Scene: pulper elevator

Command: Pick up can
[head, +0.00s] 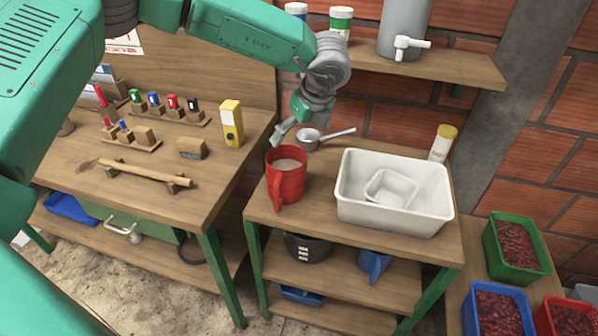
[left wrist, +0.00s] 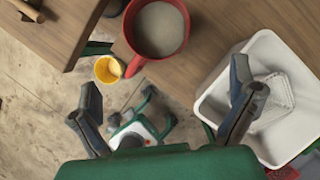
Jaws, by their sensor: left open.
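A white can-like container with a yellow lid (head: 441,144) stands behind the white tub at the back right of the small table. My left gripper (head: 287,128) hangs above the back left of this table, just above and behind a red mug (head: 286,180). In the left wrist view, the left gripper (left wrist: 165,80) is open with nothing between its fingertips. The red mug (left wrist: 158,28), full of something grey, is beyond the fingertips. A yellow round container (left wrist: 108,69) shows beside its handle. My right gripper is not in view.
Containers (head: 340,20) stand on the upper shelf (head: 440,68). A workbench (head: 120,185) with tools is left; berry crates (head: 515,250) are right.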

